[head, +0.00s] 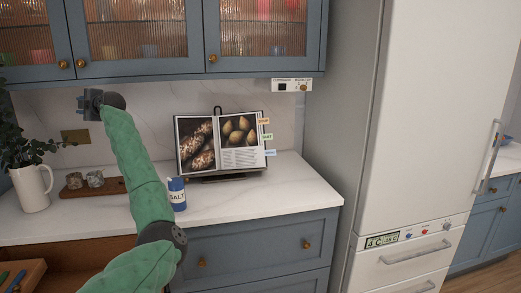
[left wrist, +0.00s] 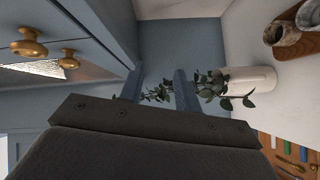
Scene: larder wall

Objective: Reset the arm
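My left arm reaches up from the bottom of the head view in a green sleeve. Its left gripper (head: 83,103) is raised in front of the backsplash, just below the wall cabinets. In the left wrist view the two fingers of this gripper (left wrist: 157,86) stand apart with nothing held between them. Leaves of a plant (left wrist: 210,88) show behind and beside the fingers. My right gripper is in neither view.
Blue wall cabinets (head: 140,68) hang close above the gripper. On the white counter (head: 250,199) stand a white pitcher (head: 33,190), a wooden board (head: 112,186) with small jars, a blue salt canister (head: 177,196) and an open cookbook (head: 240,143). A fridge (head: 420,120) stands right.

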